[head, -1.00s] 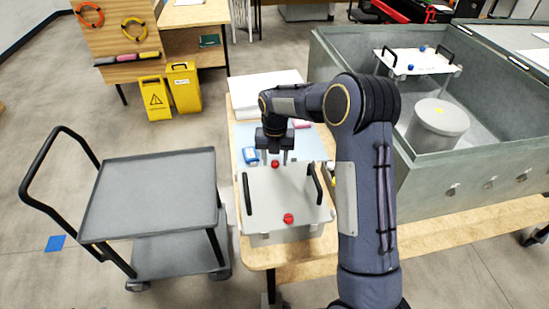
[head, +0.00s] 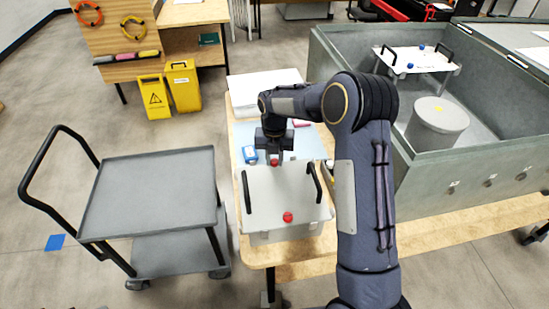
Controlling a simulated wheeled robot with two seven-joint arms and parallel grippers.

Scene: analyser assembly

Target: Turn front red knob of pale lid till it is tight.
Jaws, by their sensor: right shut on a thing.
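The pale lid (head: 262,197) sits on a box on the wooden table, with a black handle at its left and right sides. One red knob (head: 288,217) stands free near the lid's edge closest to me. The other red knob (head: 274,163) is at the lid's far edge, partly hidden by my right gripper (head: 274,160). My right gripper points down from above and is shut on this far knob. How far the knob is turned cannot be told. My left gripper is not in view.
A blue-and-white item (head: 250,154) lies just beyond the lid at left. A grey tub (head: 470,165) with a grey cylinder (head: 437,122) stands at right. A grey cart (head: 150,195) stands left of the table (head: 400,240).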

